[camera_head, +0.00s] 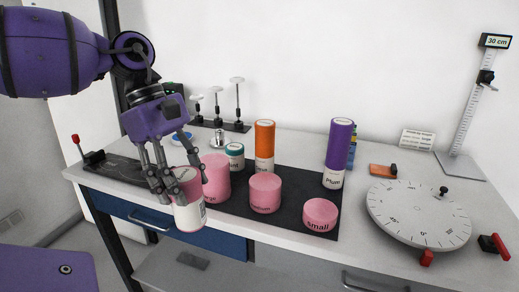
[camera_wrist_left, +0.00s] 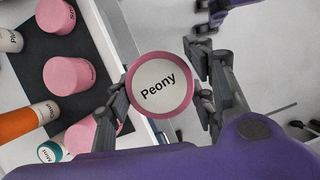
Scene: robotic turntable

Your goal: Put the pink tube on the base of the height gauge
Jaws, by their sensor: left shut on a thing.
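My left gripper (camera_head: 178,190) is shut on the pink tube (camera_head: 190,215), which has a pink upper part and a pale lower part. It holds the tube roughly upright at the table's front edge, beside the large pink cylinder. In the left wrist view the tube's round end (camera_wrist_left: 160,86) reads "Peony" and sits between the fingers (camera_wrist_left: 162,98). The height gauge stands at the far right, with a flat grey base (camera_head: 462,168) that is bare, an upright scale (camera_head: 470,105) and a "30 cm" sign.
A black mat (camera_head: 285,218) carries pink cylinders (camera_head: 265,193), an orange tube (camera_head: 264,145), a purple tube (camera_head: 340,145) and a teal-lidded jar (camera_head: 234,156). A round white turntable (camera_head: 418,215) stands between the mat and the gauge. A small orange-and-black block (camera_head: 384,170) lies behind the turntable.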

